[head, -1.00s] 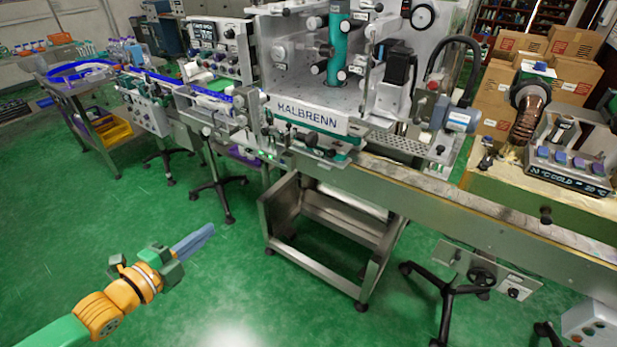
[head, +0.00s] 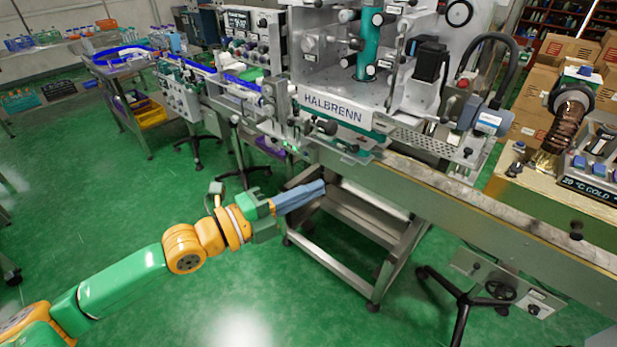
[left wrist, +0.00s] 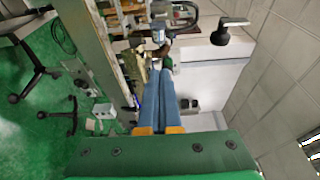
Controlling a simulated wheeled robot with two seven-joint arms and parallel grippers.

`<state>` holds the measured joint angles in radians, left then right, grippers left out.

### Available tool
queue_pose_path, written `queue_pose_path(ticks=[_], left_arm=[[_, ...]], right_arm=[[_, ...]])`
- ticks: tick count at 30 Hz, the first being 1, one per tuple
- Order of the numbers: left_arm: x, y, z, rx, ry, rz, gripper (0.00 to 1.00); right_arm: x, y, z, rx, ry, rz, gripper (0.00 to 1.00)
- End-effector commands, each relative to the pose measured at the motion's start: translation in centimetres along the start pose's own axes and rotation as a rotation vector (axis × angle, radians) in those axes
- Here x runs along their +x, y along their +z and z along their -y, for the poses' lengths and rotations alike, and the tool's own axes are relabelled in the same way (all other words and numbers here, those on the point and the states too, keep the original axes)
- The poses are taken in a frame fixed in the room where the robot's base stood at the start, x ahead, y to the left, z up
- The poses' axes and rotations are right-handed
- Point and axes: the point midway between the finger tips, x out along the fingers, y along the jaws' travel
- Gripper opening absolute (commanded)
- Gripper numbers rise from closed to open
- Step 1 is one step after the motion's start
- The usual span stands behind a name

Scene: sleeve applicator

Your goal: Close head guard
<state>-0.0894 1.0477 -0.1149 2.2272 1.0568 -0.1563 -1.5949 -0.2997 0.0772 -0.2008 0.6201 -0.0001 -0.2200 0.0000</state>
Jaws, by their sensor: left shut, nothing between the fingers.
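The sleeve applicator head (head: 365,88) stands above the conveyor in the head view, with a teal column (head: 369,45) inside its grey frame and a HALBRENN plate (head: 338,109) across its front. I cannot clearly make out the head guard or tell its position. My left gripper (head: 322,186) is below and in front of the head, near the steel stand, apart from the machine as far as I can see. Its blue fingers are together and hold nothing. They also show in the left wrist view (left wrist: 162,80), pointing upward in the picture. My right gripper is not in view.
The conveyor (head: 470,201) runs to the lower right below the head. A steel stand (head: 377,262) is under it, and a tripod foot (head: 462,305) stands to its right. A control panel (head: 254,39) stands left of the head. Green floor is clear at the lower left.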

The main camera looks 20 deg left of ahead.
Motion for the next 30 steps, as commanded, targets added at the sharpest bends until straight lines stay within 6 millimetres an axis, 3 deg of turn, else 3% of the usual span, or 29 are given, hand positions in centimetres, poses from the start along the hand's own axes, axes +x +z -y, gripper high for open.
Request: queue_pose_path(ticks=[6,7,9,15,30], left_arm=[[3.8,-0.3,0.7,-0.001,-0.006,-0.008,0.00],[3.5,0.2,-0.4,0.005,0.000,-0.006,0.00],[3.1,1.2,-0.8,0.009,0.002,-0.005,0.00],[2.5,3.1,-0.5,0.005,0.001,-0.003,0.00],[2.2,3.6,0.1,0.002,-0.001,-0.006,0.00]], right_arm=[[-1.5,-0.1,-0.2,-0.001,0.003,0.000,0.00],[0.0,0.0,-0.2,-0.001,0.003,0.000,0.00],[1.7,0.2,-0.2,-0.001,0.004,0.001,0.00],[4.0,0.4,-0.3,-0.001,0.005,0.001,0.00],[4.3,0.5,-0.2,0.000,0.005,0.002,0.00]])
